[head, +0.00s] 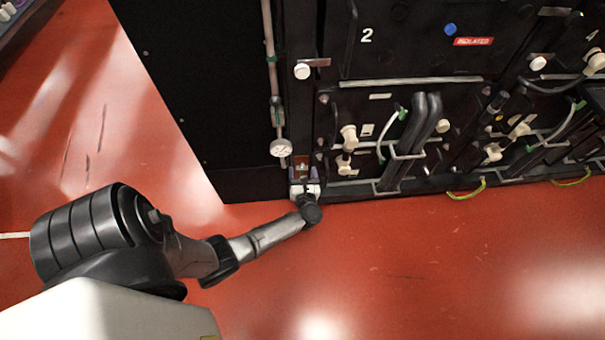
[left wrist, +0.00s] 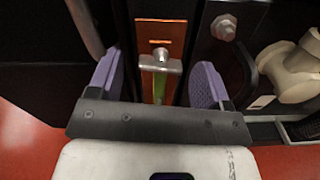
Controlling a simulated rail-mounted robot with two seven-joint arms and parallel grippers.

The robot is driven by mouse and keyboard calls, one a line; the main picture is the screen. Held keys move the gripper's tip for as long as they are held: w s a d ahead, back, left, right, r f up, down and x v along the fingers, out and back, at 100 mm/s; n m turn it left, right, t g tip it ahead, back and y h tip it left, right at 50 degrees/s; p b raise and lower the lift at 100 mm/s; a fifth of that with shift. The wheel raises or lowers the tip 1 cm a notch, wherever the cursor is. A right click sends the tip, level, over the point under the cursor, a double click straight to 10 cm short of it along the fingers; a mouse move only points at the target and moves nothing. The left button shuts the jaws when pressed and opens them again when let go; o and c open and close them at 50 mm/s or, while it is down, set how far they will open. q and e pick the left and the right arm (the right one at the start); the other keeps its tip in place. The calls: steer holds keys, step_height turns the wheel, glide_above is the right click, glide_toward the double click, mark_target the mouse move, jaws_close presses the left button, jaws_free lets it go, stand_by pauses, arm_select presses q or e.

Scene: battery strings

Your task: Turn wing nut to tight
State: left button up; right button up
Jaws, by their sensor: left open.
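The wing nut (left wrist: 161,62), a small silvery T-shaped piece, shows in the left wrist view in front of a copper-coloured plate (left wrist: 160,33). Its wings lie roughly level. My left gripper (left wrist: 157,82) is open, with one purple finger on each side of the wing nut and a visible gap to both. In the head view my left gripper (head: 304,175) is at the lower left corner of the black cabinet; there it largely hides the wing nut. My right gripper is in neither view.
The black cabinet (head: 220,100) carries a round gauge (head: 281,148) on a pipe just above my left gripper. Cream valves (head: 348,135) and thick black cables (head: 415,120) are to its right. The red floor in front is clear.

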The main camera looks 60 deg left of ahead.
arm_select(q)
steer(key=shift+w+a, duration=0.1)
steer(key=shift+c, duration=0.4)
steer(key=c, duration=0.8)
steer(key=shift+c, duration=0.2)
